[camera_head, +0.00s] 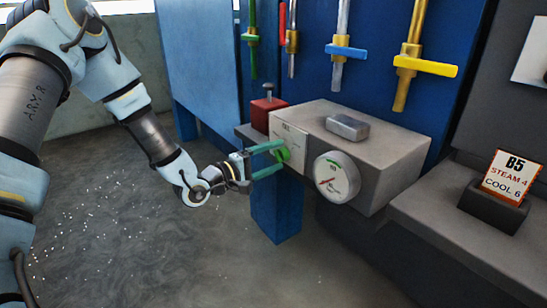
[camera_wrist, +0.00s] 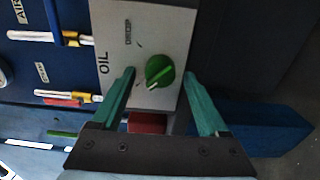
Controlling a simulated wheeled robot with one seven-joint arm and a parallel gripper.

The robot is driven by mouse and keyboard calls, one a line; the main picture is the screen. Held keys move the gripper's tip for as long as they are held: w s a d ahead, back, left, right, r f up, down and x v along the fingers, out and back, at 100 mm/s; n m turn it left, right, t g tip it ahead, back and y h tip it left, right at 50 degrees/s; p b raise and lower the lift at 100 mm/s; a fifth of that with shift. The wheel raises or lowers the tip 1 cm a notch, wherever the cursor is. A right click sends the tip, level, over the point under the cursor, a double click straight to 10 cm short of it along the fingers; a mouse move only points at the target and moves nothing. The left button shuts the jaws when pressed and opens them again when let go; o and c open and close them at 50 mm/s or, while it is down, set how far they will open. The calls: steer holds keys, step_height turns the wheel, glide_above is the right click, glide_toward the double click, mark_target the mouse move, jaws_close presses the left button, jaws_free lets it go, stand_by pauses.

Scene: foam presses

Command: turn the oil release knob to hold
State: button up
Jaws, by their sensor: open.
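The oil release knob (camera_wrist: 160,71) is green and round with a raised bar and a pale pointer mark. It sits on a light grey panel (camera_wrist: 119,22) lettered OIL, with a smaller label too blurred to read surely. In the head view the knob (camera_head: 284,155) is on the left end of the grey box. My gripper (camera_head: 268,158) is open, with its green fingers reaching toward the panel. In the wrist view my gripper (camera_wrist: 160,75) has one finger on either side of the knob, with gaps visible. Whether a fingertip touches the panel, I cannot tell.
A dial gauge (camera_head: 337,177) is on the box front, and a metal block (camera_head: 347,126) lies on top. A red block (camera_head: 268,113) stands behind the panel. Coloured valve levers (camera_head: 425,66) hang on the blue wall. A B5 card (camera_head: 508,178) stands right.

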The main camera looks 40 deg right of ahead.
steer(key=a+b, duration=0.1)
steer(key=a, duration=0.9)
steer(key=shift+w+a+b, duration=0.3)
steer(key=shift+a+b, duration=0.1)
steer(key=w+a+f+m+t+y+p, duration=0.1)
steer(key=w+a+t+y+p, duration=0.15)
steer(key=w+a+y, duration=0.55)
steer(key=w+a+f+m+t+y+p, duration=0.1)
steer(key=w+a+t+y, duration=0.3)
steer(key=a, duration=0.5)
steer(key=a+r+y, duration=0.4)
steer(key=a, duration=0.8)
steer(key=s+a+r+n+g+y+p, duration=0.1)
steer(key=s+a+r+g, duration=0.3)
steer(key=s+a, duration=0.5)
steer(key=shift+a+r+y+p, duration=0.15)
steer(key=shift+r+y+p, duration=0.25)
steer(key=shift+r+p, duration=0.2)
